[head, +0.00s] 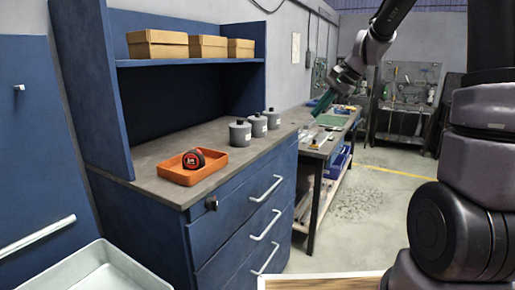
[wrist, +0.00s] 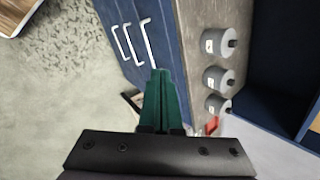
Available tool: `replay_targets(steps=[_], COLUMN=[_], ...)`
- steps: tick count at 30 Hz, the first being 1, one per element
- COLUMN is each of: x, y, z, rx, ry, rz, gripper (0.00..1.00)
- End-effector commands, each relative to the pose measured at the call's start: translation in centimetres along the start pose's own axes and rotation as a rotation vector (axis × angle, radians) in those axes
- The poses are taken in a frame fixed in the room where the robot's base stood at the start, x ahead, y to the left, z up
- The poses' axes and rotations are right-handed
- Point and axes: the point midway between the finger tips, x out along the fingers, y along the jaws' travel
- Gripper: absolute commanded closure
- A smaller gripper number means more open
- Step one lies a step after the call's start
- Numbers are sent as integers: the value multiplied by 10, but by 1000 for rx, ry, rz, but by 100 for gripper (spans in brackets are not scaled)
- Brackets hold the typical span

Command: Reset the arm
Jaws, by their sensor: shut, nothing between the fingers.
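My gripper (head: 319,108) is raised in the air to the right of the blue cabinet in the head view, pointing down and to the left. Its green fingers also show in the wrist view (wrist: 161,74), pressed together with nothing between them. It touches nothing that I can see. My arm comes in from the upper right of the head view.
A blue drawer cabinet (head: 238,212) bears an orange tray (head: 183,177) with a red tape measure (head: 194,158) and three grey canisters (head: 240,133). Boxes (head: 158,44) sit on the shelf above. A workbench (head: 325,140) stands behind. Open floor (head: 385,190) lies to the right.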

Motion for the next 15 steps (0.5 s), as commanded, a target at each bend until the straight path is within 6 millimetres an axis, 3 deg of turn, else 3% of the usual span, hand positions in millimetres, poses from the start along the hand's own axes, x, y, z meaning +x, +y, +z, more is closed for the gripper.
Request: replay_targets(steps=[1,6,15], x=[-21,-75,-144], y=[5,32,101], z=[17,61,124], rx=[-55,-219,-478], ry=[30,126,306], rz=[5,36,86], gripper=[100,100,100])
